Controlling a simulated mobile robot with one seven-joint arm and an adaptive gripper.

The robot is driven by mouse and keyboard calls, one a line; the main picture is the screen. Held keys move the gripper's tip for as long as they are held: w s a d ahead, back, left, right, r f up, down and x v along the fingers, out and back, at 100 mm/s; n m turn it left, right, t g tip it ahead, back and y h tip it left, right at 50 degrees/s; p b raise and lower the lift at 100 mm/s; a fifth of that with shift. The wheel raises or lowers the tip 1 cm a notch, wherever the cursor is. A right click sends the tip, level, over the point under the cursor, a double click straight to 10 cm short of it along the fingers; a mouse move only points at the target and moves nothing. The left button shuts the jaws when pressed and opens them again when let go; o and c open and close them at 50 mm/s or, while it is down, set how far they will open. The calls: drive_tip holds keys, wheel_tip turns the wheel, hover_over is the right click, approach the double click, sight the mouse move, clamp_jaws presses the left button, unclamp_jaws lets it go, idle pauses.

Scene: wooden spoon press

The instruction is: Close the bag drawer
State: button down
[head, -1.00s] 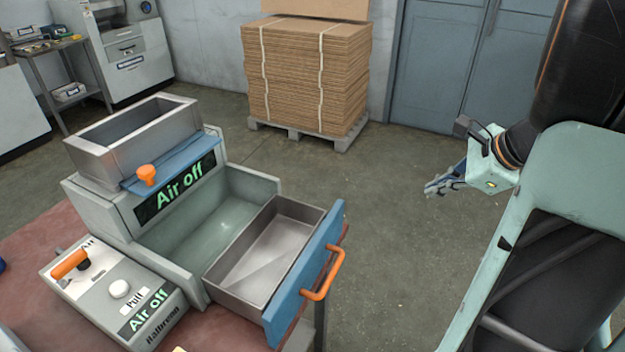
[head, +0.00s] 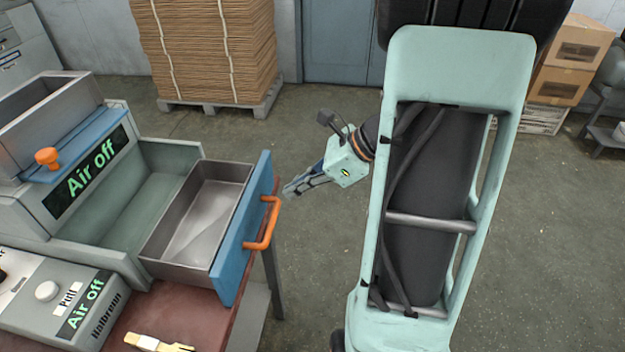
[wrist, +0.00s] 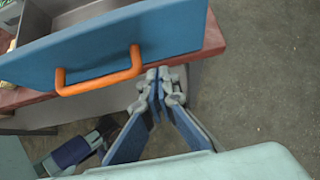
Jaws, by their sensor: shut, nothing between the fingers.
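The bag drawer (head: 187,222) is a grey metal box with a blue front panel (head: 241,230) and an orange handle (head: 264,222). It stands pulled out from the grey machine (head: 135,190), and its inside looks empty. My gripper (head: 287,190) is shut and empty, in front of the drawer's blue front, to the right of the handle and apart from it in the head view. In the wrist view the closed fingertips (wrist: 160,76) are just right of the orange handle (wrist: 98,80), near the lower part of the blue front (wrist: 110,45). I cannot tell whether they touch it.
A control box (head: 62,300) with a white knob stands at the lower left. A small wooden-coloured item (head: 158,343) lies on the red table (head: 185,312). Stacked cardboard (head: 205,50) sits on a pallet behind. The floor right of the table is open.

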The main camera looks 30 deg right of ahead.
sight(265, 191)
drive_tip(key=shift+w+a+r, duration=0.1)
drive_tip(key=shift+w+a, duration=0.45)
drive_tip(key=shift+a, duration=0.2)
drive_tip(key=shift+w+a+r, duration=0.1)
drive_tip(key=shift+w+a, duration=0.45)
drive_tip(key=shift+a, duration=0.2)
drive_tip(key=shift+a, duration=0.1)
drive_tip(key=shift+w+a, duration=0.2)
drive_tip(key=shift+a, duration=0.05)
drive_tip(key=w+a, duration=0.2)
drive_tip(key=a, duration=0.1)
drive_tip(key=w+a+p, duration=0.1)
drive_tip(key=w+a, duration=0.2)
drive_tip(key=a, duration=0.1)
drive_tip(key=w+a, duration=0.3)
drive_tip(key=a, duration=0.1)
drive_tip(key=shift+w+a+p, duration=0.15)
drive_tip(key=shift+a+p, duration=0.1)
drive_tip(key=shift+p, duration=0.15)
drive_tip(key=shift+w+a, duration=0.2)
drive_tip(key=shift+r, duration=0.1)
